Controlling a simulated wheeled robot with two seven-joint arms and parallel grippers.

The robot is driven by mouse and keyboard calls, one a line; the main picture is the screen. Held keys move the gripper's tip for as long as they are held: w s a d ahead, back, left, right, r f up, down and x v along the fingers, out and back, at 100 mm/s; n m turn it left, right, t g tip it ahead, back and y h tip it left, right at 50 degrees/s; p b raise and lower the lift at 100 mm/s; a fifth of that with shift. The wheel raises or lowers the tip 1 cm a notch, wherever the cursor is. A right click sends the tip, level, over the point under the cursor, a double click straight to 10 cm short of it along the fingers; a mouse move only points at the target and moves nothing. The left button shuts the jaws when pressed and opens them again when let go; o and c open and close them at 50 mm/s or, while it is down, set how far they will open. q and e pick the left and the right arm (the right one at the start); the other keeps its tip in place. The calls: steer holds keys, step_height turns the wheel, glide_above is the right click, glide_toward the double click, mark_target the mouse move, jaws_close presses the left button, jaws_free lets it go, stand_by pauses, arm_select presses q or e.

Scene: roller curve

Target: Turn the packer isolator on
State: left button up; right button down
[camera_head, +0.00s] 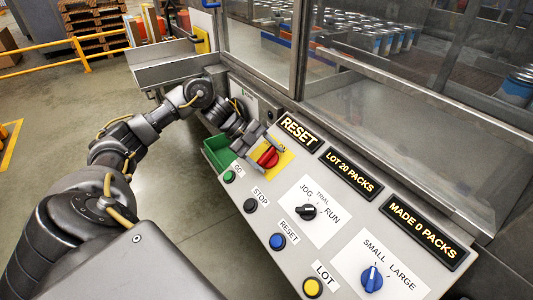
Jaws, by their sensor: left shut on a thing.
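The packer isolator is a red rotary handle (268,159) on a yellow plate (284,161) at the upper left end of the sloped control panel (242,188). My left gripper (264,147) reaches in from the left and is shut on the red handle. The gripper covers part of the handle and the plate's markings, so the handle's exact angle is hard to tell. My right gripper is not in view.
The panel has a black JOG/TRIAL/RUN selector (306,212), a blue SMALL/LARGE selector (372,279), and several push buttons. Lit displays read RESET, LOT 20 PACKS and MADE 0 PACKS. A green bin (217,153) sits beside my left wrist. Glazed guards (390,120) stand behind.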

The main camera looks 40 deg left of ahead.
arm_select(q)
steer(key=shift+r+m+g, duration=0.1)
steer(key=shift+m+g, duration=0.2)
steer(key=shift+m, duration=0.2)
steer(key=shift+m+y, duration=0.3)
steer(key=shift+m, duration=0.1)
steer(key=o, duration=1)
